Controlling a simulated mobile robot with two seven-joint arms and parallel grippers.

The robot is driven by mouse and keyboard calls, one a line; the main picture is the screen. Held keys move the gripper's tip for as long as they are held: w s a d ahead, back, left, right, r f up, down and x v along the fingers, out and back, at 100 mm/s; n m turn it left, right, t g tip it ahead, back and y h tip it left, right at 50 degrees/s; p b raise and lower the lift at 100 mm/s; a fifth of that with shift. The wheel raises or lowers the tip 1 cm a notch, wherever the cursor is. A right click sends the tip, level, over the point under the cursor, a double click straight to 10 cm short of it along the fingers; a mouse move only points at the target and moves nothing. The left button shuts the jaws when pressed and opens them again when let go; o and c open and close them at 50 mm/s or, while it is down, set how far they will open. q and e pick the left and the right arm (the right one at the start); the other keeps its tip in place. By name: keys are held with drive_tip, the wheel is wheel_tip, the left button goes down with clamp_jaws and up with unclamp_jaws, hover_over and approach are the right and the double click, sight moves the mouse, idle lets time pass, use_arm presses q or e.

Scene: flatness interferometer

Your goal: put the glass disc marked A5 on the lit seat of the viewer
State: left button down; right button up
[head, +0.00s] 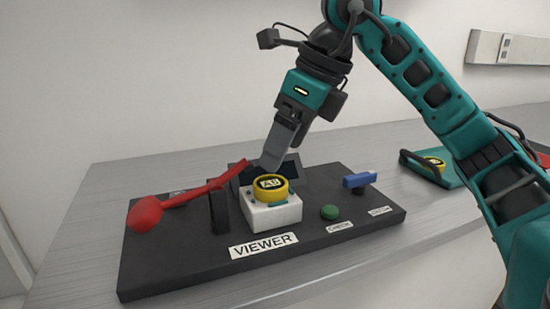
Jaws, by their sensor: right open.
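The disc marked A5 (270,183), with a yellow rim and a dark label, sits on the white block seat (272,214) of the black viewer (190,268). It looks level there. Whether the seat is lit cannot be told, as the disc covers its top. My right gripper (272,160) points down just behind and above the disc. It is open and appears apart from the disc, with nothing seen between its fingers. My left gripper is not in view.
A red lever with a round knob (145,214) spans the viewer's left side. A green button (329,212) and a blue handle (356,180) are on its right. A teal tray (447,180) with another yellow-rimmed disc (433,161) lies at right. The grey table's left front is clear.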

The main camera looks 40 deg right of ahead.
drive_tip(key=p+v, duration=0.1)
drive_tip(key=v, duration=0.4)
drive_tip(key=shift+s+r, duration=0.1)
drive_tip(key=shift+r, duration=0.15)
